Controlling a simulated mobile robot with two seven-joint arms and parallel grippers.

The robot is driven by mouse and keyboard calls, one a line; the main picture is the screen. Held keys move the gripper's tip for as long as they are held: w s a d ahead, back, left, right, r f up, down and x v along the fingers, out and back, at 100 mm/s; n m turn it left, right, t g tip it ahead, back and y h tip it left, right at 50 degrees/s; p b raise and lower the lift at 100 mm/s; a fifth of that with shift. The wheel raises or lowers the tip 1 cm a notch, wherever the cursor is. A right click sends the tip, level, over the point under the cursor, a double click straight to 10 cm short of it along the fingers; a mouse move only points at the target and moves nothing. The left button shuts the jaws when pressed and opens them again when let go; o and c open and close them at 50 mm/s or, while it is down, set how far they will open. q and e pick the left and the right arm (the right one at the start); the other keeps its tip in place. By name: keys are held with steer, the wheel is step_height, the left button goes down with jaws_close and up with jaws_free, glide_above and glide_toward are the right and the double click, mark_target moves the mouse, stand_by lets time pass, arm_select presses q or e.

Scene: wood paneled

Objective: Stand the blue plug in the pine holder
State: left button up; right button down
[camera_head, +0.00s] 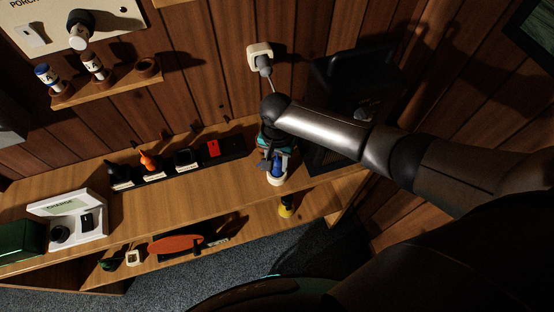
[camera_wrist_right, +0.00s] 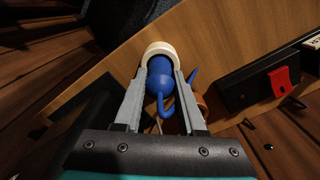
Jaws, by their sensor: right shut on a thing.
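My right gripper (camera_head: 272,166) is shut on a blue plug (camera_wrist_right: 159,78), which has a cream ring (camera_wrist_right: 160,48) at its far end and a thin curved blue part between the fingers. In the head view the blue plug (camera_head: 279,164) shows only partly below the gripper, over the right part of the wooden counter. A small brown rounded thing (camera_wrist_right: 202,103) is partly hidden behind one finger in the wrist view; I cannot tell if it is the pine holder. My left gripper is not in view.
A black rack (camera_head: 200,161) with orange, dark and red items lines the counter's back. The counter's middle is clear.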

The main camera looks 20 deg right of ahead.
mark_target(277, 161)
steer(key=shift+f+b, duration=0.6)
steer(key=shift+f, duration=0.5)
steer(key=shift+c, duration=2.1)
jaws_free()
step_height(277, 161, up, 15)
steer(key=p, duration=0.1)
steer(key=shift+r+p, duration=0.2)
steer(key=shift+p, duration=0.15)
